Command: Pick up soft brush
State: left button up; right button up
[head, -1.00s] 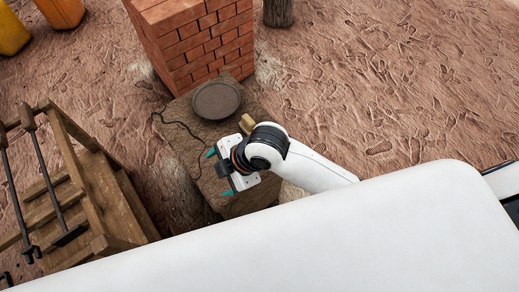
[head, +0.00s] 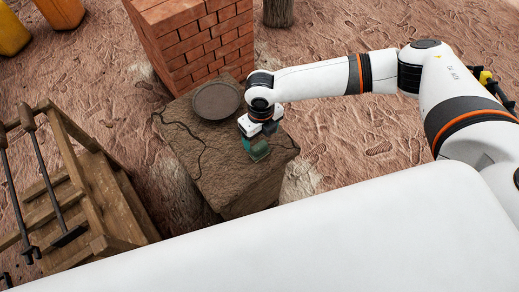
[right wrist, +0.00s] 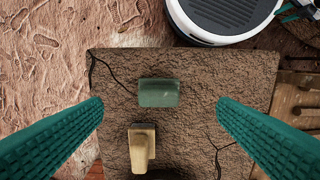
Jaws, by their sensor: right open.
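My right gripper (head: 257,152) is over the front part of a brown stone block (head: 205,165), pointing down. In the right wrist view its two teal fingers (right wrist: 160,105) are wide apart with nothing between them. Below them on the block top lie a small green block-shaped thing (right wrist: 159,92) and, nearer the bottom edge, a pale wooden piece with a raised handle (right wrist: 141,147). I cannot tell for sure which is the soft brush; no bristles show. In the head view my arm and gripper hide the wooden piece.
A round dark plate (head: 216,100) lies on the block's back part. A brick stack (head: 200,45) stands behind. A wooden rack with tools (head: 90,195) stands left. A teal-tipped part, perhaps my left gripper (right wrist: 292,10), shows top right in the wrist view.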

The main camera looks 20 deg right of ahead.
aim_at(260, 146)
jog(key=f, duration=0.9)
jog(key=shift+w+f, duration=0.25)
jog(key=shift+f, duration=0.1)
jog(key=c, duration=1.2)
jog(key=shift+o, duration=0.2)
notch_tip(260, 146, up, 10)
jog(key=shift+r, duration=0.1)
jog(key=o, duration=0.5)
jog(key=c, duration=0.3)
